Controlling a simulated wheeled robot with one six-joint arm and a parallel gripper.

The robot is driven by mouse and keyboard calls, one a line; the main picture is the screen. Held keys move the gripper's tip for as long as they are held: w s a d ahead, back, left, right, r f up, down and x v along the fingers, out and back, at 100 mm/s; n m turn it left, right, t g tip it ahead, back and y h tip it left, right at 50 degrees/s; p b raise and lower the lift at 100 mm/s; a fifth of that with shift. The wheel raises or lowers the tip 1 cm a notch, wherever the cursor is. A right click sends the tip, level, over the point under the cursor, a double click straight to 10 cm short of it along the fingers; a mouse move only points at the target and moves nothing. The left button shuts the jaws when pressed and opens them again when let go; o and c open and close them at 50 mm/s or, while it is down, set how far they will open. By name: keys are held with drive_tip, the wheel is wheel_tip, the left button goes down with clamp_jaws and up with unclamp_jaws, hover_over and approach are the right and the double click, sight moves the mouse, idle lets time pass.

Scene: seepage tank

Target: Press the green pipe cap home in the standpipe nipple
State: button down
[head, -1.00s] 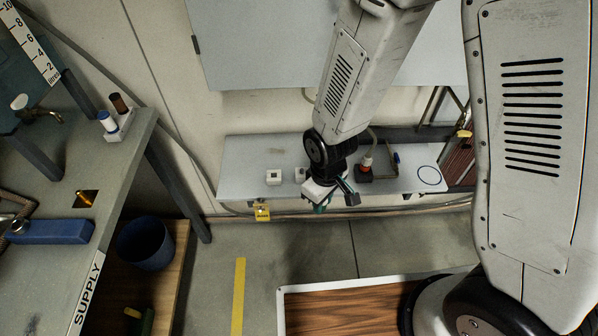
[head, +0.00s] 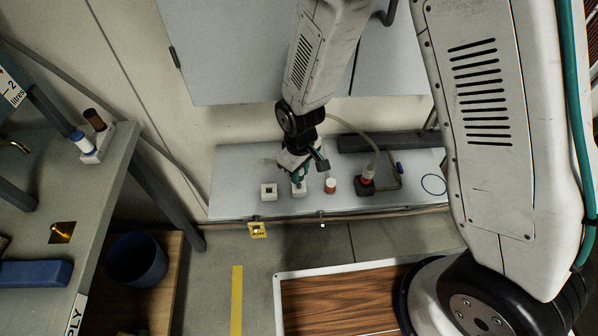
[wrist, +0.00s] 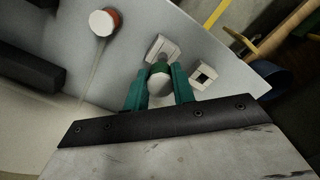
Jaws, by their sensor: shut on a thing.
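The pipe cap (wrist: 161,86) shows in the wrist view as a white round end with a green band, between the two teal fingers. My gripper (wrist: 159,92) is shut on it. Just beyond the cap is a white block (wrist: 162,45) with a short grey stub at its near edge, likely the standpipe nipple. Whether the cap touches or sits in the stub cannot be told. In the head view my gripper (head: 297,175) is right above the white block (head: 298,188) on the grey shelf, and the cap is not clear there.
On the shelf (head: 235,165), a white block with a square hole (head: 268,190) stands left, and a red-and-white cap (head: 330,185) right. Further right are a dark block with an orange fitting (head: 366,181), a hose and a blue ring (head: 434,184). A wall cabinet (head: 235,60) hangs above.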

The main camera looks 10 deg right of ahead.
drive_tip(key=shift+s+a+f, duration=0.1)
drive_tip(key=shift+a+f, duration=0.05)
drive_tip(key=shift+f, duration=0.4)
drive_tip(key=shift+s+a+f, duration=0.1)
drive_tip(key=shift+f, duration=0.4)
drive_tip(key=shift+s+f, duration=0.15)
drive_tip(key=shift+f, duration=0.2)
drive_tip(key=shift+d+f, duration=0.1)
drive_tip(key=shift+f, duration=0.05)
drive_tip(key=c, duration=1.2)
unclamp_jaws()
drive_tip(key=shift+o, duration=0.2)
drive_tip(key=shift+f, duration=0.25)
wheel_tip(320, 180, up, 8)
